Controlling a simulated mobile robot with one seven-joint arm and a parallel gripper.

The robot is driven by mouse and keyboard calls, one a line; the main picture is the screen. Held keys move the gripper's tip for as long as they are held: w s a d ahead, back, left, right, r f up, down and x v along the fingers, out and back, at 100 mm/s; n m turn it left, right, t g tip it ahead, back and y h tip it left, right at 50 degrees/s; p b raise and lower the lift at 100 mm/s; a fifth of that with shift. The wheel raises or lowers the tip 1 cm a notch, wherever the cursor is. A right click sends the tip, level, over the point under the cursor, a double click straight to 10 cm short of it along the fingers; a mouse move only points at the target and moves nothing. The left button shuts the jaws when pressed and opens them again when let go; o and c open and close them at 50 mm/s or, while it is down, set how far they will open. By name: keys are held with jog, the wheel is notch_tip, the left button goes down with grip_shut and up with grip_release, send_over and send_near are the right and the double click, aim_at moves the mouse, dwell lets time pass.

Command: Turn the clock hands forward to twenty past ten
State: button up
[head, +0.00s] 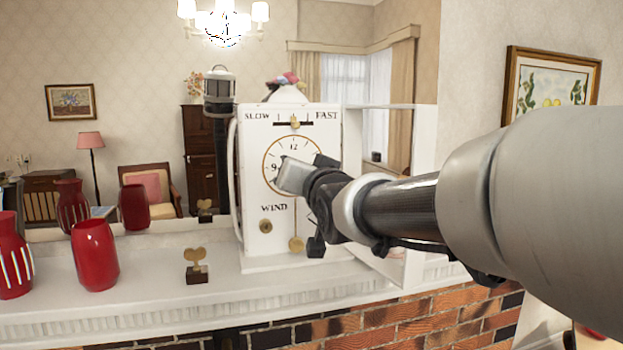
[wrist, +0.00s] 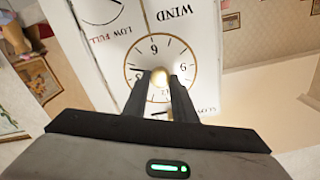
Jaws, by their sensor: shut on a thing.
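The white clock (head: 252,192) stands upright on the mantel, its round dial (head: 268,160) facing me. My gripper reaches in from the right and covers much of the dial's middle and right. The wrist view shows the dial (wrist: 181,57) upside down, with 6 at the top and 9 at the right. There my gripper (wrist: 160,76) has both fingertips close at the dial's middle, around a bright brass-coloured piece (wrist: 159,84).
The clock's white-framed door (head: 421,175) is open on the right, behind my arm. A brass heart-shaped piece on a dark block (head: 197,272) and red vases (head: 96,255) stand to the left on the mantel (head: 150,295). A pendulum bob (head: 296,244) hangs low on the clock.

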jog(key=shift+r+m+b, duration=0.1)
jog(key=shift+m+b, duration=0.2)
jog(key=shift+m, duration=0.3)
jog(key=o, duration=1)
jog(key=shift+o, duration=0.2)
jog(key=b+v, duration=0.2)
jog(key=v, duration=1.5)
jog(key=shift+s, duration=0.2)
jog(key=shift+d, duration=0.1)
